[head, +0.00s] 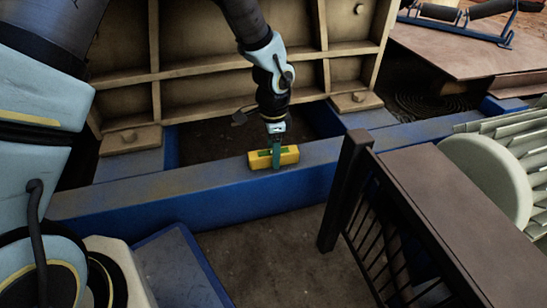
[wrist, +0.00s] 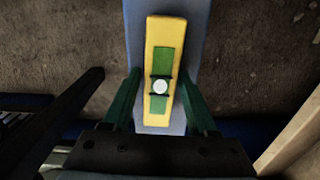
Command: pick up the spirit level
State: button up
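The spirit level (head: 261,161) is a yellow bar lying on top of the blue beam (head: 215,195). In the wrist view the spirit level (wrist: 164,35) shows green panels and a round white spot near its middle. My gripper (head: 276,160) points down at the level from above. In the wrist view my gripper (wrist: 160,82) has one green finger on each side of the level. Thin strips of the beam show between the fingers and the level, so it is open. The near finger hides part of the level in the head view.
A tan ribbed wall (head: 225,65) of the crusher rises behind the beam. A dark railing (head: 345,190) and a brown-topped platform (head: 460,215) stand at the right front. A pale round ribbed part (head: 490,180) lies farther right. Bare floor (head: 275,255) shows in front of the beam.

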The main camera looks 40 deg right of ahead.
grip_shut()
dwell(0.5)
